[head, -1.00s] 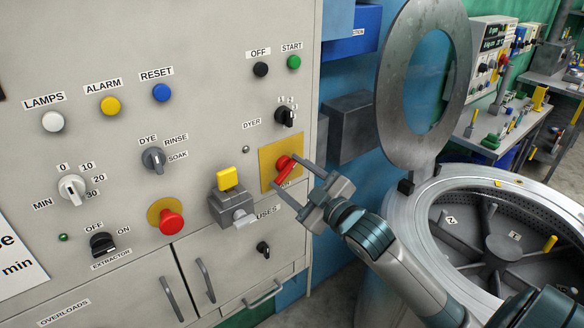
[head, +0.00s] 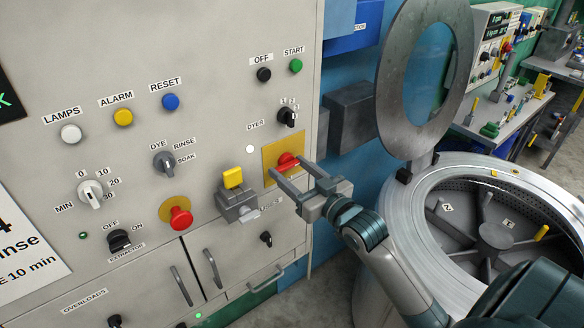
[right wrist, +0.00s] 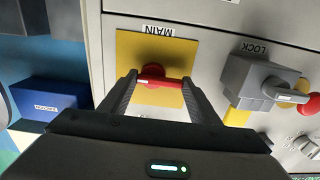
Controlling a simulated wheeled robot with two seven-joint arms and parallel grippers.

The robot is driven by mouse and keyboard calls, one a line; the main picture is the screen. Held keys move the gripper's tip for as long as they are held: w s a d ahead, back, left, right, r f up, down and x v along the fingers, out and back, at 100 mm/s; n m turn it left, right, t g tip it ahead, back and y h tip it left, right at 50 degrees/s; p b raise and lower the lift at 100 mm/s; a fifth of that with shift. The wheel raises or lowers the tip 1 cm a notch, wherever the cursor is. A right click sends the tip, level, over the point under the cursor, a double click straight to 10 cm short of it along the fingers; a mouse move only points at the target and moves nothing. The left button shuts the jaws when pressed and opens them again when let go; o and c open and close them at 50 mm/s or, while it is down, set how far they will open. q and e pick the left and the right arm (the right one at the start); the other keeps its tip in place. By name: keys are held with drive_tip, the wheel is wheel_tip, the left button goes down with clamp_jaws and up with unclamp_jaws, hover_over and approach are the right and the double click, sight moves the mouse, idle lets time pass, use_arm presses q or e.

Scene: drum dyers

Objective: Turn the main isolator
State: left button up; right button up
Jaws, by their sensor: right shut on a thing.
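The main isolator is a red rotary handle (head: 287,160) on a yellow square plate (head: 269,151), at the right side of the grey control panel. In the right wrist view the red handle (right wrist: 158,82) lies crosswise between the two fingertips, under an upside-down MAIN label (right wrist: 157,31). My right gripper (head: 288,170) is shut on the handle, its fingers (right wrist: 160,88) at the handle's two ends. The fingers hide part of the plate's lower area in the head view. My left gripper is not in view.
A grey lock block with a yellow tab (head: 232,178) sits just left of the isolator. A red push button (head: 181,218) and several knobs are further left. An open round drum (head: 500,225) stands at the right.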

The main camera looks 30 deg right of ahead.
idle(0.3)
drive_tip(key=o, duration=1)
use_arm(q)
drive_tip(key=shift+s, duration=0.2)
use_arm(e)
drive_tip(key=shift+o, duration=0.2)
drive_tip(key=shift+s+f, duration=0.1)
